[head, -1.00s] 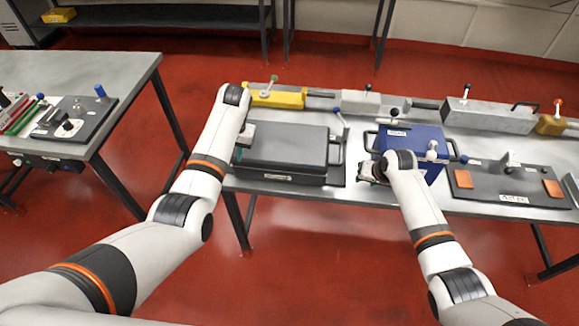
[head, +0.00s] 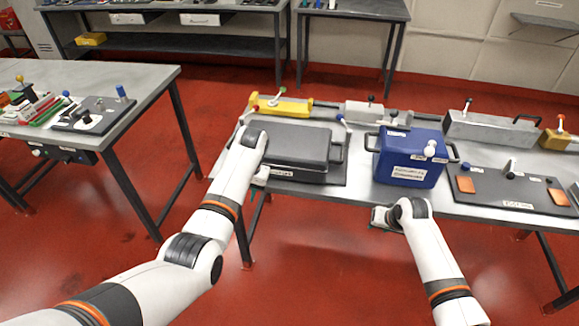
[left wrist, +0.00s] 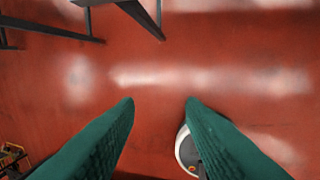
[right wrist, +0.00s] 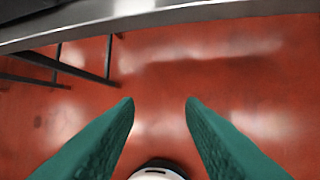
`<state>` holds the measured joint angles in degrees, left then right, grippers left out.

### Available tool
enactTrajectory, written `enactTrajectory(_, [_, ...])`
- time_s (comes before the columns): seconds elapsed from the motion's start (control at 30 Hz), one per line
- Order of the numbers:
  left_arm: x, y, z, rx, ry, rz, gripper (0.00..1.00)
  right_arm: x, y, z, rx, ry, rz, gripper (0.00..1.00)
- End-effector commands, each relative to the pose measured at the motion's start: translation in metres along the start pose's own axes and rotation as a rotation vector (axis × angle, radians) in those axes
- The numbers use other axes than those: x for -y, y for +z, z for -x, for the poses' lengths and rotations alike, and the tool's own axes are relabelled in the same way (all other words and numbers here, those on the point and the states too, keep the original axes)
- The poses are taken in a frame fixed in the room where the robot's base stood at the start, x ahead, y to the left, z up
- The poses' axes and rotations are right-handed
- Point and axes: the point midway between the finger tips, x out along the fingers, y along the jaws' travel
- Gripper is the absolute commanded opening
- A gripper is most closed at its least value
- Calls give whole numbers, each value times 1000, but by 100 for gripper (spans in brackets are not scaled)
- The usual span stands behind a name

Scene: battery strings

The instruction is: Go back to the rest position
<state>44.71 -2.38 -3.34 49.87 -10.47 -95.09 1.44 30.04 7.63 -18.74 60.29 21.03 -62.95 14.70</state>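My left gripper (left wrist: 159,103) is open and empty in the left wrist view, with bare red floor between its green fingers. In the head view it is mostly hidden behind my left wrist, near the front left edge of the bench by the grey case (head: 290,146). My right gripper (right wrist: 159,103) is open and empty in the right wrist view, over the floor. In the head view the right gripper (head: 380,217) is just in front of the bench edge, below the blue battery box (head: 412,157). Neither gripper touches anything.
The metal bench (head: 360,190) holds the grey case, blue box, a yellow block (head: 282,106), a grey unit (head: 490,128) and a dark board with copper pads (head: 510,188). A side table (head: 150,82) stands at left. Red floor lies open between the tables.

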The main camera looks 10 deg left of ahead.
Motion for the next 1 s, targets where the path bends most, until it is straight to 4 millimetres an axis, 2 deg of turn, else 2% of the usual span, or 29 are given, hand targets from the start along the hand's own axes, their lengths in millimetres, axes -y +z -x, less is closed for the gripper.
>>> enactTrajectory(0.5, [1, 0, -3, 0, 0, 0, 36, 1, -1, -3, 0, 0, 0, 36])
enactTrajectory(0.6, [3, -5, -17, -2, -1, -5, 36, 4, -10, -11, -6, -4, 0, 36])
enactTrajectory(0.67, [6, -12, -37, -3, -2, -13, 36, 10, -25, -22, -16, -12, 0, 36])
enactTrajectory(0.77, [16, -34, -90, 1, -8, -35, 36, 26, -66, -50, -38, -33, 4, 36])
enactTrajectory(0.87, [28, -70, -157, 10, -19, -64, 36, 46, -122, -82, -64, -60, 18, 36])
enactTrajectory(0.9, [34, -87, -183, 15, -26, -74, 36, 55, -147, -94, -75, -71, 25, 36])
enactTrajectory(0.97, [41, -114, -220, 23, -35, -90, 36, 66, -183, -109, -92, -86, 38, 36])
enactTrajectory(1.0, [45, -133, -243, 28, -42, -100, 36, 74, -209, -118, -104, -96, 47, 36])
